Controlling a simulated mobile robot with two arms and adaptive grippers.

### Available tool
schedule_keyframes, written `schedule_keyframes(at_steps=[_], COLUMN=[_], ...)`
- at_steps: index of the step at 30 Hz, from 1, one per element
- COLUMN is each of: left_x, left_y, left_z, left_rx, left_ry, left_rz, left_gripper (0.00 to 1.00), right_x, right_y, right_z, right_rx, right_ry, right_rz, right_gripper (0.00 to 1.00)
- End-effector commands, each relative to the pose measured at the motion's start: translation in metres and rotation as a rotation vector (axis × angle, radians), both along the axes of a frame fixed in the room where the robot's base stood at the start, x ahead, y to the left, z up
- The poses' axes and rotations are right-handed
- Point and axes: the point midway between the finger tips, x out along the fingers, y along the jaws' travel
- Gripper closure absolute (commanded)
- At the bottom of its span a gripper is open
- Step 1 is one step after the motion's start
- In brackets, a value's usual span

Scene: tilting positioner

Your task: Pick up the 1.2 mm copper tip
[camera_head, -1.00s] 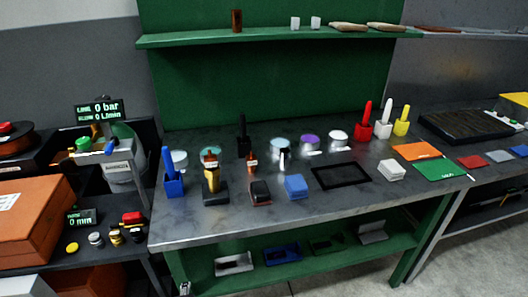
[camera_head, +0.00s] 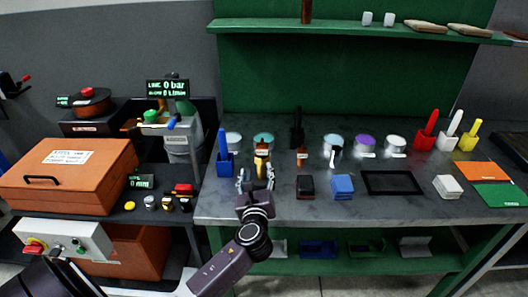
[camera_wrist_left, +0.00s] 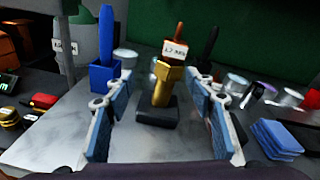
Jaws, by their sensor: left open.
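A brass-coloured piece with a white label and a copper-orange pointed top (camera_wrist_left: 179,33) stands upright on a black block (camera_wrist_left: 157,112) in the left wrist view. The label's print is too small to read surely. In the head view this piece (camera_head: 262,150) is partly hidden behind my left gripper (camera_head: 256,178). My left gripper (camera_wrist_left: 158,85) is open and empty, its blue-padded fingers on either side of the piece's line, apart from it. Another labelled copper-coloured piece (camera_head: 301,157) stands to the right in the head view. My right gripper is not in view.
A blue holder (camera_head: 225,165) stands close left of the labelled piece. A black-handled tool (camera_head: 297,128) and several round tins stand behind. A dark block (camera_head: 305,187) and a blue block (camera_head: 342,186) lie to the right. The bench's front edge (camera_head: 330,217) is mostly clear.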

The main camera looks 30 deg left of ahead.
Motion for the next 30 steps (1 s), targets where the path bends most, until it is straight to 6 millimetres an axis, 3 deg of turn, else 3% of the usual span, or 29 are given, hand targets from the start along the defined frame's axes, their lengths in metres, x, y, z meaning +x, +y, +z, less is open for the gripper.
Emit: schedule_keyframes(at_steps=[3, 7, 30], left_x=[0.019, 0.028, 0.092], left_y=[0.002, 0.003, 0.041], left_z=[0.02, 0.028, 0.023], left_rx=[0.193, 0.278, 0.277], left_ry=[0.035, 0.056, 0.056], left_rz=[-0.034, -0.046, -0.046], left_gripper=[0.5, 0.5, 0.5], right_x=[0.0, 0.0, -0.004], right_y=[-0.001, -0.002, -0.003], right_z=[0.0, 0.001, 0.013], right_rx=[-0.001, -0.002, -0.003], right_ry=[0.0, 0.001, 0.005], right_rz=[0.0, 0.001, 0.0], right_gripper=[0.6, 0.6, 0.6])
